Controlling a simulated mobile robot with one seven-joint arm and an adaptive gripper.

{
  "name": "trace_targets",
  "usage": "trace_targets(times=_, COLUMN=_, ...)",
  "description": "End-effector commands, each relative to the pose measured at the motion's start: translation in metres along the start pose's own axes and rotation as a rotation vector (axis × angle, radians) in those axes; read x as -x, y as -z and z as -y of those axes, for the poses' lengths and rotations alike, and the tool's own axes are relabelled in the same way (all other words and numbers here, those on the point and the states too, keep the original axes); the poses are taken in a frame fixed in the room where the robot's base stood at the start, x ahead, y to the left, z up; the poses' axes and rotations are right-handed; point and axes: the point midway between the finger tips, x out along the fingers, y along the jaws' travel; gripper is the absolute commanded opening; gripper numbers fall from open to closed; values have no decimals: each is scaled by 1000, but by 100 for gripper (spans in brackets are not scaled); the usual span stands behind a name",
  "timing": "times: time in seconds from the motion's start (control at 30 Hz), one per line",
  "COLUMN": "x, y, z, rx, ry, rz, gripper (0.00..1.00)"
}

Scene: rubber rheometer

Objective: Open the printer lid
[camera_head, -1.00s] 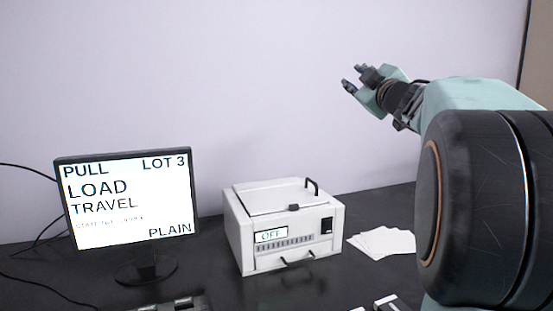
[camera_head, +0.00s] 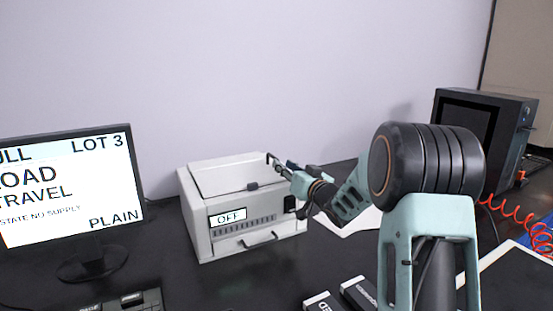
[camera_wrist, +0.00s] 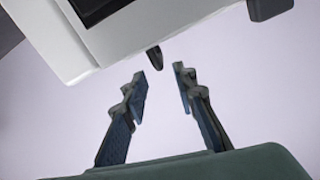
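The printer (camera_head: 205,235) is a white box on the dark table with a display reading OFF. Its lid (camera_head: 225,175) lies shut on top, with a dark latch (camera_head: 252,186) at the front edge and a black lid handle (camera_head: 269,157) at the right, partly behind my fingers. My gripper (camera_head: 282,168) is at the printer's upper right, close to the handle. In the wrist view my gripper (camera_wrist: 161,72) is open with nothing between the fingers. A dark rounded piece (camera_wrist: 153,57) shows just beyond the fingertips; I cannot tell which part it is.
A monitor (camera_head: 70,190) stands left of the printer, with a keyboard (camera_head: 130,301) in front. White sheets (camera_head: 345,222) lie to the right, partly behind my arm. Small labelled boxes (camera_head: 358,292) are at the front. A dark machine (camera_head: 485,130) with a red coiled hose (camera_head: 515,210) is at the right.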

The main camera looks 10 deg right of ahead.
Motion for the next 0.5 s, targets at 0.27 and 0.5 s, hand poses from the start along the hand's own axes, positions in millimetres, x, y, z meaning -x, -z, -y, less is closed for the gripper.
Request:
trace_targets(times=0.27, x=-49, y=-1, z=0, rx=3, ry=2, rz=1, gripper=26)
trace_targets(times=0.5, x=-73, y=-1, z=0, rx=3, ry=0, rz=1, gripper=26)
